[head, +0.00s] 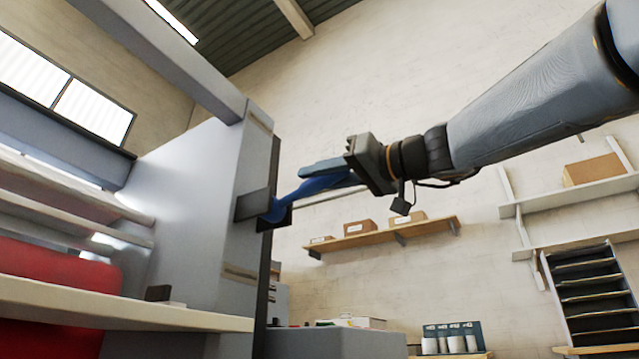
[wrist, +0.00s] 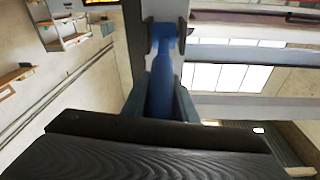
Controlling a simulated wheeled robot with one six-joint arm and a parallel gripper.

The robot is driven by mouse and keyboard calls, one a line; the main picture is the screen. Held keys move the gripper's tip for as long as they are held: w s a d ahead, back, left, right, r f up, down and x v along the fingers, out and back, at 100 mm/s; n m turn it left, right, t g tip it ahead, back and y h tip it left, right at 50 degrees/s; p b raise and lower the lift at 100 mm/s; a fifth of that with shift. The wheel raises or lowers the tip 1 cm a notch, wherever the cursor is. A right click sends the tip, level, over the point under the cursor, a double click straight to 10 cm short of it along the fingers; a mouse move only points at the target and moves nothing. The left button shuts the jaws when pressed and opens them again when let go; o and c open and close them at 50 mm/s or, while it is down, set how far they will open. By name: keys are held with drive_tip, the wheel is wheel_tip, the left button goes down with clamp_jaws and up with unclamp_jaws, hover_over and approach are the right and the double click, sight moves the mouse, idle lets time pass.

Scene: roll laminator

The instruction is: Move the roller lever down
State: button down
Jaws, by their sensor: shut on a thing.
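The blue roller lever (head: 318,185) sticks out from a dark pivot on the side of the grey laminator frame (head: 215,185). It slants slightly upward to the right, toward my gripper (head: 322,179). The gripper is shut on the lever, with a finger on each side of it. In the wrist view the blue lever (wrist: 165,45) runs from its bracket down between the two fingers of my gripper (wrist: 160,95). The lever's near end is hidden behind the gripper body.
The laminator's red roller (head: 60,285) and a pale ledge (head: 120,305) are at the left. A wooden wall shelf with boxes (head: 385,235) hangs behind. A dark rack (head: 585,290) stands at the right. The space below the gripper looks open.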

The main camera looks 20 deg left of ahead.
sight(348, 173)
drive_tip(key=shift+f, duration=0.15)
drive_tip(key=c, duration=1.4)
unclamp_jaws()
drive_tip(key=shift+c, duration=0.2)
drive_tip(key=shift+d, duration=0.1)
drive_tip(key=shift+v, duration=3.8)
